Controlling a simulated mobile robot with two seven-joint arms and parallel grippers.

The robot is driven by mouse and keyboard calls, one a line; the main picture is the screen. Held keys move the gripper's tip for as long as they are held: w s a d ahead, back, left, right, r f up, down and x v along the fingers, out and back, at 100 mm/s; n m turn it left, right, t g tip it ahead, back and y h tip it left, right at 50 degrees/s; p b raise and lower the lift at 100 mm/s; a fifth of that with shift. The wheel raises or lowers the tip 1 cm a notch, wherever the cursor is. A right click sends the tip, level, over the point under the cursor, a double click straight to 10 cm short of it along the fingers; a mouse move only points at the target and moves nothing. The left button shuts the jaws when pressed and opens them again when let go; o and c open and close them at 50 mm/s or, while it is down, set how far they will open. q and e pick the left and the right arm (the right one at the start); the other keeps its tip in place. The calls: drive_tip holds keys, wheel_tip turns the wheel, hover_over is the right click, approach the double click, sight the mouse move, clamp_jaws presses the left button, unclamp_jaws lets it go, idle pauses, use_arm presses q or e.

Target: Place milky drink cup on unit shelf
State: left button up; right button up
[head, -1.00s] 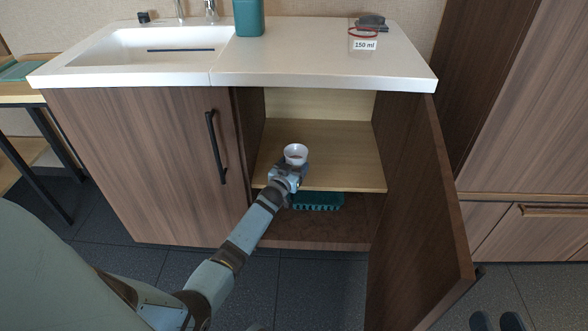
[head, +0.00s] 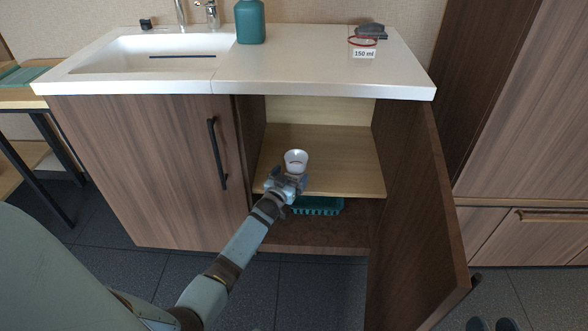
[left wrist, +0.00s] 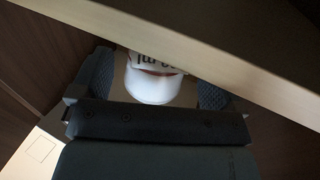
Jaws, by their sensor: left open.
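The white milky drink cup (head: 296,159) stands upright on the wooden shelf (head: 350,165) inside the open unit, near the shelf's front. It shows in the left wrist view (left wrist: 152,86) with dark print on its side. My left gripper (head: 290,178) is at the front edge of the shelf, just in front of and below the cup. In the left wrist view its two fingers are spread, one on each side of the cup, with gaps. My right gripper is not in view.
The open cabinet door (head: 418,200) stands to the right of my left arm. A teal basket (head: 318,205) sits under the shelf. The white counter (head: 310,62) overhangs the opening and carries a teal bottle (head: 250,22). The shelf is bare behind and right of the cup.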

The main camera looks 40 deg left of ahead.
use_arm(q)
drive_tip(key=s, duration=0.1)
drive_tip(key=s+p, duration=0.1)
drive_tip(key=s, duration=0.2)
drive_tip(key=shift+s+d+r, duration=0.1)
drive_tip(key=shift+d+r, duration=0.15)
drive_tip(key=shift+d, duration=0.1)
drive_tip(key=p, duration=0.2)
approach(292, 173)
drive_tip(key=shift+s+f, duration=0.1)
drive_tip(key=shift+s, duration=0.05)
use_arm(e)
drive_tip(key=r, duration=0.1)
drive_tip(key=r+t, duration=0.1)
drive_tip(key=r+m, duration=0.1)
drive_tip(key=shift+s+r+t, duration=0.2)
drive_tip(key=shift+s+t, duration=0.1)
drive_tip(key=shift+s, duration=0.05)
